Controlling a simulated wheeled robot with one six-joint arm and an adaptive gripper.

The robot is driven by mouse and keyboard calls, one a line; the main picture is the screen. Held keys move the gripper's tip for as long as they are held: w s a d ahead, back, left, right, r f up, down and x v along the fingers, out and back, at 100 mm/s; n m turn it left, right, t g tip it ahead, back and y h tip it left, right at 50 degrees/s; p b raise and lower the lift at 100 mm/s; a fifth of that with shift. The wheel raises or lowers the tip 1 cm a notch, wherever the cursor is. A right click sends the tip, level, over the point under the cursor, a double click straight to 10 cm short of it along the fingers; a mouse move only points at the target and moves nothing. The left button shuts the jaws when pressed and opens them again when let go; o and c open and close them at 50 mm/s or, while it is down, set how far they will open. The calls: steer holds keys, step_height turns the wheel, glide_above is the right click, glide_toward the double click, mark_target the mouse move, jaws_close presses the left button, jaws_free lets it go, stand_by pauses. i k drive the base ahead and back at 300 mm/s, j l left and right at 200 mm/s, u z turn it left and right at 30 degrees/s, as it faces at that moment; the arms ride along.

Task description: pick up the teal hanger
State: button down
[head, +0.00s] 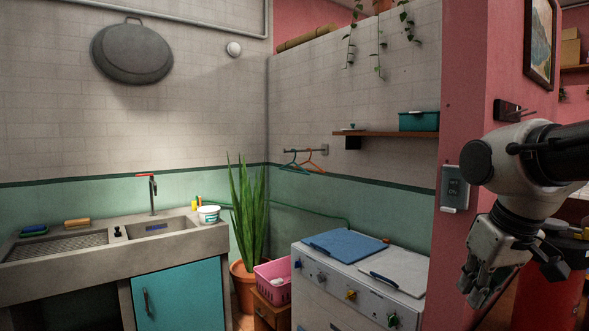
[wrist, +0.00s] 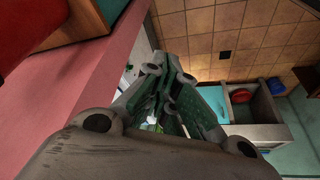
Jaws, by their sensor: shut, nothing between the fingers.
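The teal hanger (head: 289,165) hangs from a short wall rail (head: 316,150) in the corner, in the middle of the head view. An orange hanger (head: 311,163) hangs beside it on the right, and the two overlap a little. My gripper (head: 475,293) is at the far right of the head view, pointing down, well away from both hangers. It is shut and empty. In the wrist view my gripper's fingers (wrist: 160,80) come together in the middle. I cannot make out either hanger in the wrist view.
A stove (head: 350,285) with a blue board on top stands below the hangers. A tall plant (head: 247,215) is left of them. A wooden shelf (head: 385,134) with a teal box (head: 418,121) is to the right. A pink wall (head: 462,110) stands between the hangers and my arm.

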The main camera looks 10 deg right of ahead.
mark_target(281, 168)
steer(key=i+j+z, duration=0.3)
steer(key=i+j, duration=0.2)
steer(key=i, duration=0.2)
steer(key=i+j+z, duration=0.3)
steer(key=i+j, duration=0.35)
steer(key=i+j+z, duration=0.3)
steer(key=i+j, duration=0.25)
steer(key=j, duration=0.3)
